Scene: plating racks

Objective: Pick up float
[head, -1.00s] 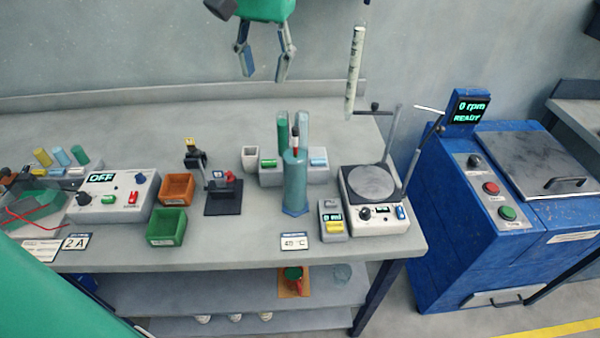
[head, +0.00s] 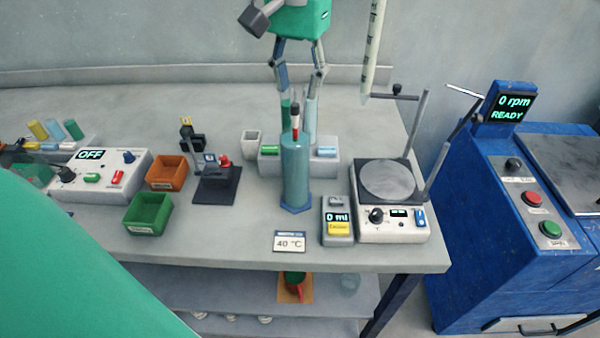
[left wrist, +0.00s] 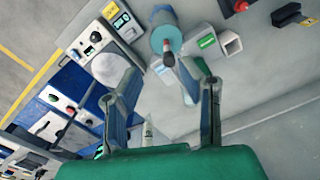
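The float (head: 295,118), with a dark top, a pale band and a red lower part, stands upright in the mouth of a tall blue-green cylinder (head: 296,172). Its lower part is hidden inside. My left gripper (head: 298,98) is open above and around the float's top in the head view, its two fingers apart and pointing down. In the left wrist view the float (left wrist: 168,55) and the cylinder (left wrist: 163,32) show ahead, between the spread fingers (left wrist: 160,74). Nothing is held. My right gripper is not in view.
Behind the cylinder is a grey rack (head: 268,163) with tubes. A hotplate stirrer (head: 388,182) with a stand, a small meter (head: 338,215) and a 40 °C sign (head: 289,242) are close by. Orange (head: 168,172) and green bins (head: 149,213) sit left. A thermometer-like rod (head: 374,45) hangs at upper right.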

